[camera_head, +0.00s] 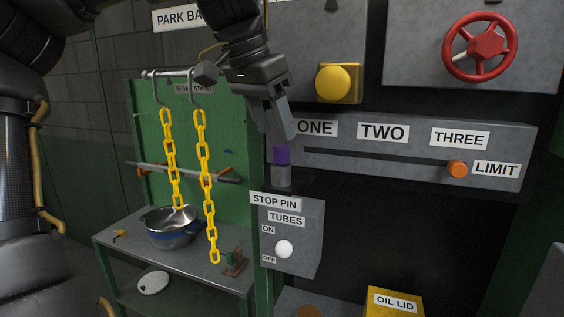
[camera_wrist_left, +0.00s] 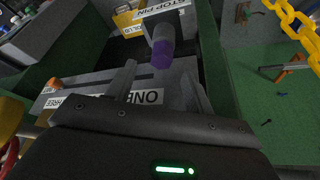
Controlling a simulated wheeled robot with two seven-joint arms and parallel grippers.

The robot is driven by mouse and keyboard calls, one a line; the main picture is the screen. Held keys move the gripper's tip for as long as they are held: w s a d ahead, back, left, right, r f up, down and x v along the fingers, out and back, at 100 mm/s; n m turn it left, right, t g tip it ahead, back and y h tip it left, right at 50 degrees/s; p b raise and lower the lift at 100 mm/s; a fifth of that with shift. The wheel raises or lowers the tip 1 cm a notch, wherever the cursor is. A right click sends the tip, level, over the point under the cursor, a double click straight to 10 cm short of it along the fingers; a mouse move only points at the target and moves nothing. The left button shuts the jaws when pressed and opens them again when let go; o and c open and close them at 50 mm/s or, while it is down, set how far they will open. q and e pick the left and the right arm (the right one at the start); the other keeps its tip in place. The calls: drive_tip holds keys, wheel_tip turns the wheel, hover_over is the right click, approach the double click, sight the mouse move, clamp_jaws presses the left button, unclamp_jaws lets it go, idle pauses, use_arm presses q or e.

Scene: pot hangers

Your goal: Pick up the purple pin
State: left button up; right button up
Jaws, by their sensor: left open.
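The purple pin (camera_head: 281,155) stands upright in a grey holder (camera_head: 281,177) on top of the box labelled STOP PIN. In the left wrist view the purple pin (camera_wrist_left: 162,55) shows ahead of the fingers, near the middle. My left gripper (camera_head: 283,122) is open and empty, just above the pin in the head view, with its fingers pointing down. In the left wrist view the two fingers of my left gripper (camera_wrist_left: 160,80) are spread apart, with the pin beyond their tips. My right gripper is not in view.
The slider panel (camera_head: 400,143) stands right behind the pin, with an orange knob (camera_head: 457,169). A yellow button (camera_head: 334,82) is above right. Yellow chains (camera_head: 206,185) hang at left over a metal bowl (camera_head: 171,227). A white knob (camera_head: 284,249) sits below the pin.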

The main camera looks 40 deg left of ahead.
sight(278, 146)
use_arm(q)
drive_tip(key=shift+f+p, duration=0.3)
drive_tip(key=shift+f, duration=0.05)
drive_tip(key=p+x, duration=0.1)
drive_tip(key=x, duration=0.2)
drive_tip(key=shift+w+a+f, duration=0.1)
drive_tip(key=shift+a+f, duration=0.05)
drive_tip(key=shift+f, duration=0.05)
drive_tip(key=shift+w+f, duration=0.25)
drive_tip(key=shift+f, duration=0.2)
drive_tip(key=shift+s+r, duration=0.1)
drive_tip(key=shift+s, duration=0.05)
drive_tip(key=shift+c, duration=1.6)
drive_tip(key=c, duration=0.8)
